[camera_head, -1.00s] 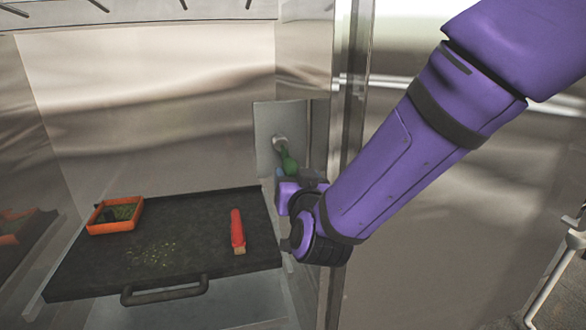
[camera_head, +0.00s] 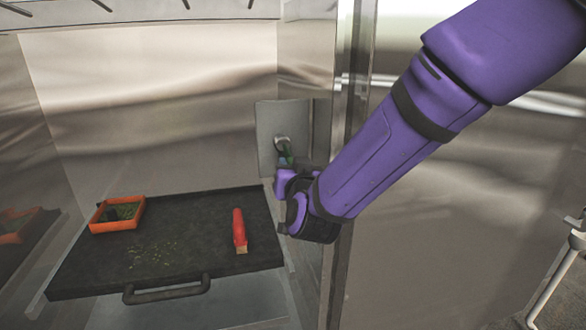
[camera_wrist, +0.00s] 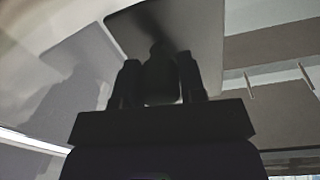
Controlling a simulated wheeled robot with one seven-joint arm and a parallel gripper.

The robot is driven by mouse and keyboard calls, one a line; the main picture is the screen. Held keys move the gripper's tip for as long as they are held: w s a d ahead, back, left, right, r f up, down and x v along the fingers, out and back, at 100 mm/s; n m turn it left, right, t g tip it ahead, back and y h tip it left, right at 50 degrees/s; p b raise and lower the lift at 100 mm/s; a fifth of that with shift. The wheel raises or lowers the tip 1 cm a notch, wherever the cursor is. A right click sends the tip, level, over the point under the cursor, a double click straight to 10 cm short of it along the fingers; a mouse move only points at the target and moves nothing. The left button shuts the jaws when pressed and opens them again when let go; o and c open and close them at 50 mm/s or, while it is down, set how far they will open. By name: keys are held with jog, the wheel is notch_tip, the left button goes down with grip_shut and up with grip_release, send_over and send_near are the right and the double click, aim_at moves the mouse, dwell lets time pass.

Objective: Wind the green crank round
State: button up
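The green crank (camera_head: 287,157) sits on a grey metal plate (camera_head: 268,140) on the cabinet's right inner wall, mostly hidden by my gripper in the head view. In the wrist view its knob (camera_wrist: 161,78) is a dark shape between the two fingers of my gripper (camera_wrist: 158,72). The fingers flank the knob closely, one on each side, and look shut on it. The wrist picture is very dark, so contact is hard to make out exactly. In the head view my gripper (camera_head: 287,170) is right at the crank.
A dark tray (camera_head: 190,225) with a front handle (camera_head: 165,293) lies left of my wrist. It carries an orange box (camera_head: 118,224), a red-handled tool (camera_head: 239,230) and scattered crumbs. A metal door post (camera_head: 350,120) stands close behind my forearm.

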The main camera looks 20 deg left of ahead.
jog(key=shift+w+d+r+n, duration=0.15)
jog(key=shift+d+n, duration=0.1)
jog(key=shift+n, duration=0.55)
jog(key=o, duration=0.9)
jog(key=v, duration=1.1)
jog(key=shift+a, duration=0.1)
